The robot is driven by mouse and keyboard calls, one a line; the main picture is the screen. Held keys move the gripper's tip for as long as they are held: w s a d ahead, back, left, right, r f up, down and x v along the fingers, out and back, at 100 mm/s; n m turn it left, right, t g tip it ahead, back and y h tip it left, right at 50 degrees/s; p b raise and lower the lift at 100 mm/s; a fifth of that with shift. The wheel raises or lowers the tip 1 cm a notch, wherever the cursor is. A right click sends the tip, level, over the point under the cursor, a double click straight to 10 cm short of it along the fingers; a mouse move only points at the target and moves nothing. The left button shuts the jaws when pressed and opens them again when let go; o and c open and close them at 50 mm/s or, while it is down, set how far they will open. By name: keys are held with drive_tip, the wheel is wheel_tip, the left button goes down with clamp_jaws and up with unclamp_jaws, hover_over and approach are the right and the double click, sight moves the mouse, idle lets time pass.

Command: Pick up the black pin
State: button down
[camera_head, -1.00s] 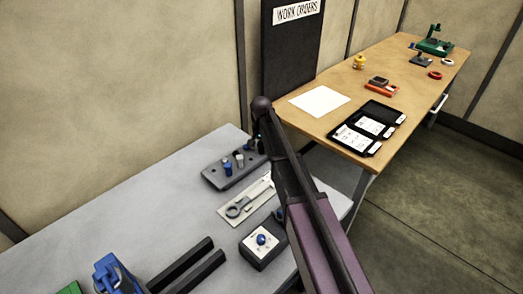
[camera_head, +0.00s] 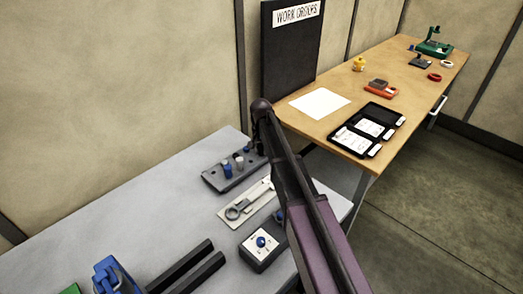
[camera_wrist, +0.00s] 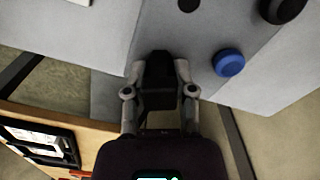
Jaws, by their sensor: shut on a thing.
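My gripper (camera_wrist: 160,84) is shut on the black pin (camera_wrist: 159,68), whose dark body shows between the two fingers in the wrist view. Its lower end is hidden, so I cannot tell whether it touches the pin block. The grey pin block (camera_head: 224,182) lies on the grey table in the head view, with a blue pin (camera_head: 227,169) and a grey pin (camera_head: 239,161) standing in it. The blue pin also shows in the wrist view (camera_wrist: 229,62), right of my gripper. My arm mostly hides the gripper in the head view.
A light tray with a ring-ended tool (camera_head: 237,211) and a dark box with a blue button (camera_head: 262,243) lie in front of the block. The dark work-orders board (camera_head: 290,55) stands behind. The wooden table (camera_head: 345,75) holds paper and an open black case (camera_head: 367,128).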

sight(261, 145)
drive_tip(key=shift+r, duration=0.1)
wheel_tip(261, 145, up, 3)
drive_tip(key=p, duration=0.3)
drive_tip(key=shift+r, duration=0.15)
drive_tip(key=s, duration=0.5)
drive_tip(key=s+r+p, duration=0.1)
drive_tip(key=s, duration=0.4)
drive_tip(key=s+p, duration=0.1)
drive_tip(key=s, duration=0.5)
drive_tip(key=shift+r, duration=0.2)
drive_tip(key=shift+r, duration=0.15)
wheel_tip(261, 145, up, 11)
drive_tip(key=p, duration=1.1)
